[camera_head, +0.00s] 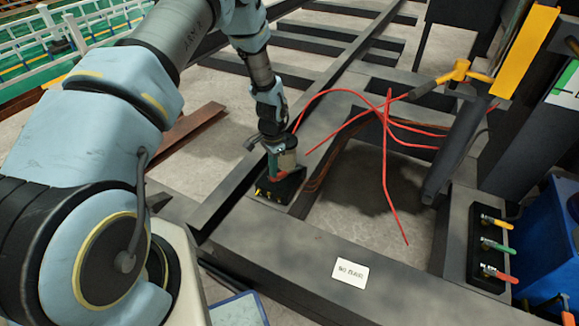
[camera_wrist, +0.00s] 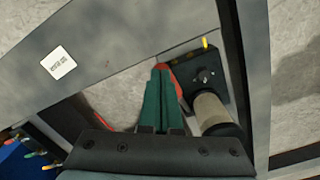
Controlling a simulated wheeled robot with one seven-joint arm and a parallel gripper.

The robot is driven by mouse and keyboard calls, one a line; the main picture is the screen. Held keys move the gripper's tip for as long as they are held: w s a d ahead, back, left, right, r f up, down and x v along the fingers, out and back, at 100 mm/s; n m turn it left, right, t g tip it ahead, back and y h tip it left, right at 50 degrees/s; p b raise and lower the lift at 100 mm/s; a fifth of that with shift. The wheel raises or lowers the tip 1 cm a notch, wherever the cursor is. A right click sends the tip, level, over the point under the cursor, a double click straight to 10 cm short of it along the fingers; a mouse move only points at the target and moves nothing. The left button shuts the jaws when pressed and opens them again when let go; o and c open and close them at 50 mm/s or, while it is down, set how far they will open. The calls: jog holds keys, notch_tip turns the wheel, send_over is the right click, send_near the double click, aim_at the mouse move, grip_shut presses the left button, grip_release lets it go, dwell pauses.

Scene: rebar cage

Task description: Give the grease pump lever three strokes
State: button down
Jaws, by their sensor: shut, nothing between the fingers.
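The grease pump (camera_head: 284,184) stands on the dark steel frame, with a beige cylinder and a black base bearing small yellow marks. In the wrist view the pump (camera_wrist: 207,85) is right of my fingers, with its cylinder (camera_wrist: 213,114) close beside them. My gripper (camera_head: 275,176) points down right at the pump. Its green fingers (camera_wrist: 163,78) are together and hold nothing. A red part shows at the fingertips; I cannot tell whether it belongs to the fingers or the pump. The lever cannot be clearly made out, nor whether the fingers touch it.
Red hoses (camera_head: 386,150) loop across the frame opening right of the pump. A white label plate (camera_head: 350,272) lies on the near beam. A valve block with coloured handles (camera_head: 492,248) and a blue container (camera_head: 548,250) stand at right. A yellow-headed tool (camera_head: 460,72) is farther back.

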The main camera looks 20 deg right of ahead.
dwell(0.3)
jog(key=shift+s+a+f, duration=0.3)
jog(key=shift+f, duration=0.35)
jog(key=shift+b, duration=0.3)
jog(key=shift+s+a+f, duration=0.2)
jog(key=shift+a+f, duration=0.1)
jog(key=shift+f, duration=0.3)
jog(key=shift+b, duration=0.3)
jog(key=shift+s+a+f+b, duration=0.2)
jog(key=shift+a+f+b, duration=0.1)
jog(key=shift+f, duration=0.3)
jog(key=shift+s+a+f+b, duration=0.2)
jog(key=shift+f+b, duration=0.15)
jog(key=shift+f, duration=0.3)
